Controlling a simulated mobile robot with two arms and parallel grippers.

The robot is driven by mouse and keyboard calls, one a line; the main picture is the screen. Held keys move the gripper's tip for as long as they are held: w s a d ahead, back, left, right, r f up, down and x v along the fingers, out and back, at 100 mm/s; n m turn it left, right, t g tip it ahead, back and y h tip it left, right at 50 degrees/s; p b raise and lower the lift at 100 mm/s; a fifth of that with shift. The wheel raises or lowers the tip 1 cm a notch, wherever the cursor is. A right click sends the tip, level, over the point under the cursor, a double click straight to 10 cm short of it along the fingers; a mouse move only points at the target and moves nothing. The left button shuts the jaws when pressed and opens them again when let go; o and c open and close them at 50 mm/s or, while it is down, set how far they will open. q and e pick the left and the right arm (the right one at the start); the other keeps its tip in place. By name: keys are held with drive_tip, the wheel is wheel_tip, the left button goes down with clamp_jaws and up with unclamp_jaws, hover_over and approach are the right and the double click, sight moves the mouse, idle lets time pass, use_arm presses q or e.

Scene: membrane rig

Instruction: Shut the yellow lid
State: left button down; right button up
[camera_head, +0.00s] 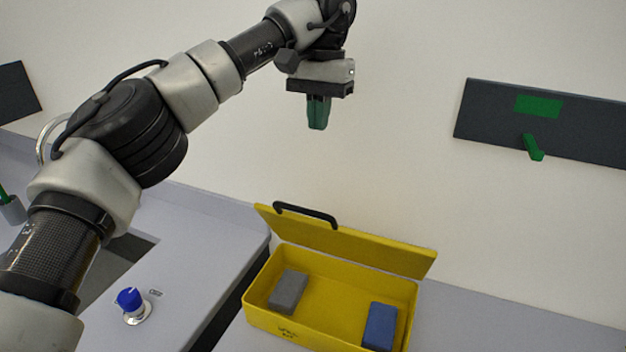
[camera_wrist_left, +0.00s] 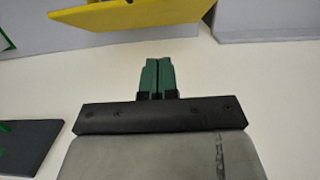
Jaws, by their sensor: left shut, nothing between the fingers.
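The yellow lid (camera_head: 350,245) stands raised, tilted up at the back of a yellow box (camera_head: 290,331), with a black handle (camera_head: 305,213) near its upper left edge. The box is open. A grey block (camera_head: 288,291) and a blue block (camera_head: 380,326) lie inside it. My left gripper (camera_head: 317,126) is shut and empty, high above the lid with its green fingers pointing down. In the left wrist view the shut fingers (camera_wrist_left: 158,62) show below the lid (camera_wrist_left: 130,12), apart from it. My right gripper is not in view.
The box stands on a grey counter (camera_head: 480,325) against a white wall. A dark panel (camera_head: 590,127) with a green lever (camera_head: 533,147) is on the wall at right. A blue knob (camera_head: 130,298) and sink (camera_head: 120,257) are at left.

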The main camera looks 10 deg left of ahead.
use_arm(q)
wheel_tip(320, 180, down, 6)
drive_tip(key=s+r, duration=0.1)
drive_tip(key=s, duration=0.1)
drive_tip(key=p, duration=0.2)
hover_over(308, 221)
drive_tip(key=w, duration=0.1)
wheel_tip(308, 221, down, 6)
drive_tip(key=shift+d+r, duration=0.1)
drive_tip(key=shift+s+f, duration=0.4)
drive_tip(key=shift+s, duration=0.1)
drive_tip(key=shift+f, duration=0.15)
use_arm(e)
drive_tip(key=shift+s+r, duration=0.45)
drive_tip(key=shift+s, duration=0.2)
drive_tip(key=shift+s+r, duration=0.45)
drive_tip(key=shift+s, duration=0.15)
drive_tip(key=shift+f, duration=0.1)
